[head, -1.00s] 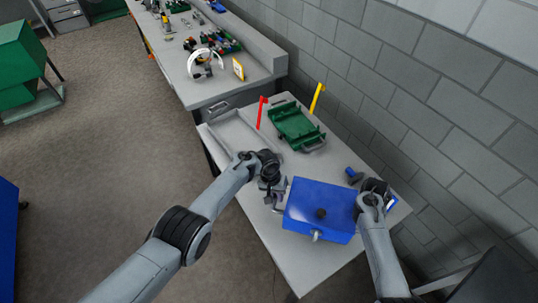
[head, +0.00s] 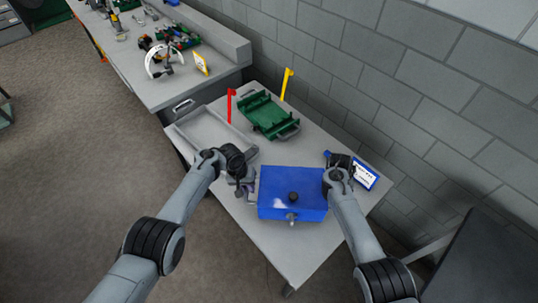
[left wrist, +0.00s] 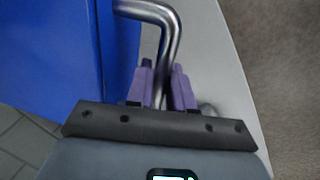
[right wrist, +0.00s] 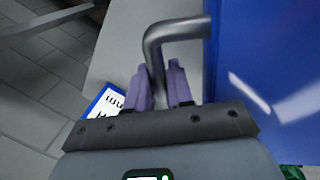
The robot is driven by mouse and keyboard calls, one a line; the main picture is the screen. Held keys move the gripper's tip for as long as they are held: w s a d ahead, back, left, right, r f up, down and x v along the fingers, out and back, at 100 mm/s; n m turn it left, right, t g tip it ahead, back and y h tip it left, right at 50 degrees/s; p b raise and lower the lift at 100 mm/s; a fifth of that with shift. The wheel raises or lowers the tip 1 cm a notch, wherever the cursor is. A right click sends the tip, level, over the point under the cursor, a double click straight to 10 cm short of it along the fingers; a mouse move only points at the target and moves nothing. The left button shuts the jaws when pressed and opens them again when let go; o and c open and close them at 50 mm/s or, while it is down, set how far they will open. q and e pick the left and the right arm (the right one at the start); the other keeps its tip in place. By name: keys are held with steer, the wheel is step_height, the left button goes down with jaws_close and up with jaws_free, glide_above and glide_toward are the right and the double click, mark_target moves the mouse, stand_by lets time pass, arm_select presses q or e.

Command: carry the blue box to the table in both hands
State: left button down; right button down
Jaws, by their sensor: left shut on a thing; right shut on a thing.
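The blue box (head: 292,182) has a dark knob on top and a small metal fitting on its near side. It appears level over the near part of the grey table (head: 290,255). I cannot tell whether it touches the table top. My left gripper (head: 248,188) is at the box's left side, its purple fingers (left wrist: 162,88) shut on a bent metal handle (left wrist: 168,28). My right gripper (head: 332,178) is at the right side, its fingers (right wrist: 160,88) shut on the matching handle (right wrist: 172,32). The box wall also shows in both wrist views.
A green tray (head: 262,112) lies farther back between a red post (head: 230,106) and a yellow post (head: 286,86). A shallow grey tray (head: 205,128) is at the left. A blue-edged card (head: 364,177) is right of the box. A block wall runs along the right.

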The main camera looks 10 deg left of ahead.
arm_select(q)
steer(key=shift+w+f, duration=0.1)
arm_select(e)
steer(key=shift+w+f, duration=0.1)
